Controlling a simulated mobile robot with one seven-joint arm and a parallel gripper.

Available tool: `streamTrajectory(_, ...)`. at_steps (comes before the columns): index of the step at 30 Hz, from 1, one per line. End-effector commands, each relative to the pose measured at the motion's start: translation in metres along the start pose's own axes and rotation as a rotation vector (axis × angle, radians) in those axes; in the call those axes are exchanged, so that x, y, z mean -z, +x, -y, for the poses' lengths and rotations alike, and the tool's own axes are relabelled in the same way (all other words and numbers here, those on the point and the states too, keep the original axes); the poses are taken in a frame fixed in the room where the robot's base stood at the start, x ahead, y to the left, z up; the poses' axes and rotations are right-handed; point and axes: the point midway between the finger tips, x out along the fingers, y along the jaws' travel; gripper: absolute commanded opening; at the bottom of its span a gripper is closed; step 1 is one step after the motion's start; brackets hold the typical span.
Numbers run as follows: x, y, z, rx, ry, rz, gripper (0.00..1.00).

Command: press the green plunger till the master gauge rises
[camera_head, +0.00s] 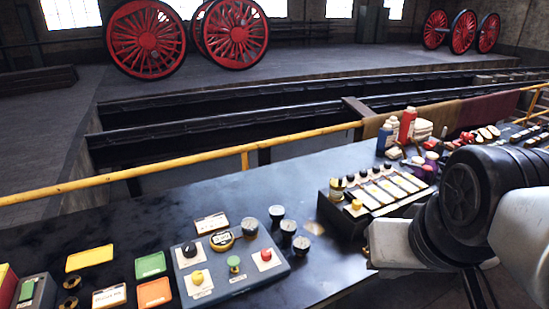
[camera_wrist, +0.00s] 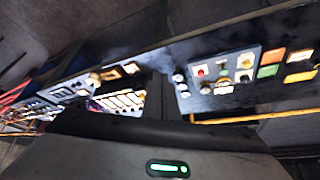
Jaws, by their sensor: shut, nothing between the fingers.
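The green plunger (camera_head: 234,262) stands on a blue-grey control box (camera_head: 245,281), between a yellow button (camera_head: 197,276) and a red button (camera_head: 266,255). A round gauge (camera_head: 249,226) sits at the box's back corner, next to a yellow-rimmed dial (camera_head: 222,240). Several small gauges (camera_head: 288,227) stand just right of the box. I cannot tell which is the master gauge or read any needle. In the wrist view the control box (camera_wrist: 211,98) is right of my gripper (camera_wrist: 154,85), which is shut, empty and apart from the plunger. My arm hides the gripper's fingertips in the head view.
A dark box with pale keys (camera_head: 375,190) stands right of the gauges. Bottles (camera_head: 407,124) and small parts lie behind it. Coloured plates (camera_head: 150,265) lie left of the control box. A yellow rail (camera_head: 180,174) runs along the bench's far side.

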Motion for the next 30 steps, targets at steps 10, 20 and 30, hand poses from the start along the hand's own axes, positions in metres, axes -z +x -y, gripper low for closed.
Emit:
streamTrajectory(10,0.014,0.009,0.002,-0.013,-0.055,-0.008,0.0)
streamTrajectory(20,0.109,0.09,0.049,-0.047,-0.524,-0.109,0.0)
streamTrajectory(30,0.156,0.195,0.171,0.087,-1.022,-0.271,0.0)
